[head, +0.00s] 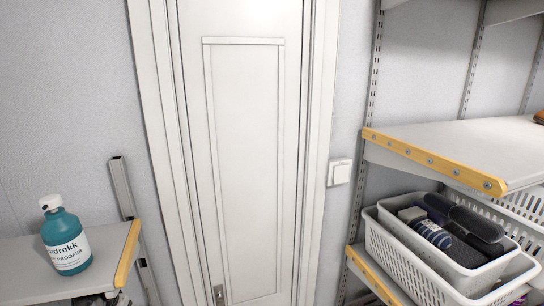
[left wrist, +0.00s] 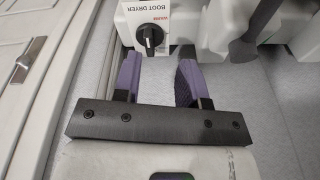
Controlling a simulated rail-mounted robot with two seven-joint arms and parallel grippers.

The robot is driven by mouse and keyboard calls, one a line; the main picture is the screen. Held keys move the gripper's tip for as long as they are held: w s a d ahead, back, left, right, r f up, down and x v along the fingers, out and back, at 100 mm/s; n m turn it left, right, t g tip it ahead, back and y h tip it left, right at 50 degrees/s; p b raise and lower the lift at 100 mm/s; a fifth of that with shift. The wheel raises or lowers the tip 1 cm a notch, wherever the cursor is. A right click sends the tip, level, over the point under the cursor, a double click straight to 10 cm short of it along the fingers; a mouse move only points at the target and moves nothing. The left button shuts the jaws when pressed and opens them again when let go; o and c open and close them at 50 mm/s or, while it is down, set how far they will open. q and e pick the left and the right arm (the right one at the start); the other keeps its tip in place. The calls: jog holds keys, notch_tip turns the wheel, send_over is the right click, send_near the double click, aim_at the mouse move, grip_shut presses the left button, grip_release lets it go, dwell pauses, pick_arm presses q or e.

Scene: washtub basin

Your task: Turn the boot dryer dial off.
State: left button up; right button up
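The boot dryer (left wrist: 190,15) is a white unit at the top of the left wrist view, with a panel lettered "BOOT DRYER" and a small red label. Its dial (left wrist: 150,36) is a round black knob with a pale pointer mark, on the lower part of that panel. My left gripper (left wrist: 159,58) is open, with its two purple fingers apart and nothing between them. The dial appears just beyond the fingertips, between them in the picture; whether they touch it I cannot tell. The head view shows neither the dryer nor either gripper.
A dark grey object (left wrist: 253,35) hangs beside the dryer. In the head view, a teal bottle (head: 66,240) stands on a yellow-edged left shelf (head: 25,280). A white door (head: 245,150) is in the middle. Right shelves (head: 450,145) hold white baskets (head: 400,265).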

pick_arm(q)
jog(key=s+d+f+m, duration=0.1)
jog(key=s+d+f, duration=0.3)
jog(key=s, duration=0.3)
jog(key=s+d+f+m+t+y+p, duration=0.1)
jog(key=s+d+f, duration=0.25)
jog(key=s, duration=0.25)
jog(key=s+d+f+m, duration=0.1)
jog(key=s+d+f, duration=0.25)
jog(key=s, duration=0.35)
jog(key=s+d+r+h, duration=0.1)
jog(key=s+d, duration=0.4)
jog(key=s, duration=0.6)
jog(key=s+d+r+p, duration=0.1)
jog(key=s+d+r, duration=0.1)
jog(key=s+d, duration=0.4)
jog(key=s, duration=0.5)
jog(key=shift+s+d+r+t+h, duration=0.15)
jog(key=shift+s+r+t+h, duration=0.15)
jog(key=shift+h, duration=0.1)
